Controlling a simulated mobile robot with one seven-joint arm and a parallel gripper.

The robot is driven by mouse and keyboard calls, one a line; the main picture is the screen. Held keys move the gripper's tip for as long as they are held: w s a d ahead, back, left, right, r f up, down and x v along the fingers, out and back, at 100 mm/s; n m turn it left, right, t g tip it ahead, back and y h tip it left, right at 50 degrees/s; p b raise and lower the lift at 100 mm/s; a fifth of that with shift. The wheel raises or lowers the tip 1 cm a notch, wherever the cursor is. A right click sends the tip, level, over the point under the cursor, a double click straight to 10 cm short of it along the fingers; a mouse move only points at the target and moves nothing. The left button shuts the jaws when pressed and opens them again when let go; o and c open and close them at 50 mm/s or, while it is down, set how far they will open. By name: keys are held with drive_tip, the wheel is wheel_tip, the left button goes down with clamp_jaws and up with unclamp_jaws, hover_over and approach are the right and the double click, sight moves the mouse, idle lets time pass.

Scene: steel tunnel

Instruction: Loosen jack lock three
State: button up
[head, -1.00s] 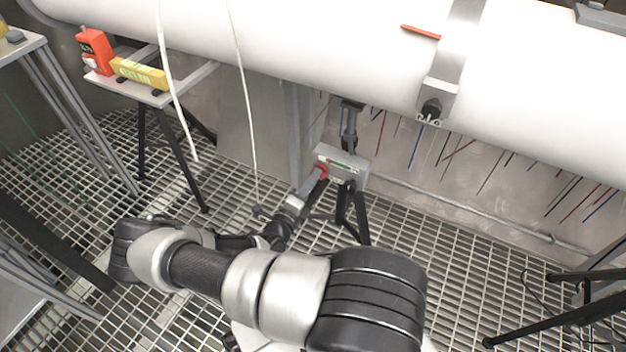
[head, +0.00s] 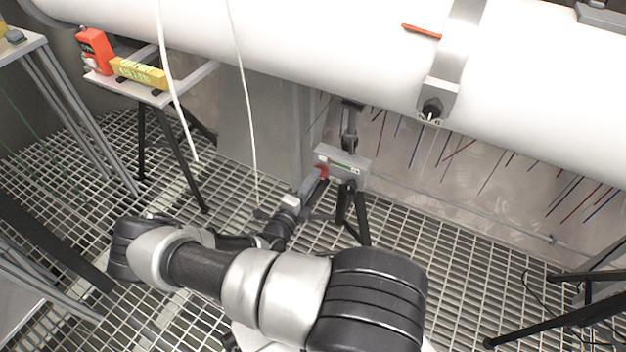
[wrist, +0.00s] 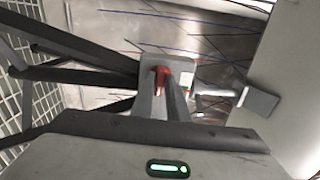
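The jack is a grey box (head: 345,163) on a dark stand under the white pipe, with a small green strip on its face. A red lever (head: 322,169) is at the box's left end. In the wrist view the red lever (wrist: 161,79) stands against a grey plate (wrist: 149,100). My gripper (head: 316,178) reaches up to the lever from the lower left. In the wrist view its dark fingers (wrist: 176,98) are seen nearly edge-on and partly overlap the lever's surroundings. I cannot tell whether they touch or grip it. No "three" label is readable.
The white pipe (head: 300,45) runs overhead with a clamp and black knob (head: 431,108). Two white cables hang left of the jack. A small table (head: 150,95) with an orange device and yellow level stands at left. Dark stand legs are at lower right. The floor is open grating.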

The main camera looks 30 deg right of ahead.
drive_tip(key=o, duration=0.3)
drive_tip(key=shift+a, duration=0.1)
drive_tip(key=p+v, duration=0.2)
drive_tip(key=v, duration=1.5)
drive_tip(key=shift+s, duration=0.2)
drive_tip(key=shift+a, duration=0.1)
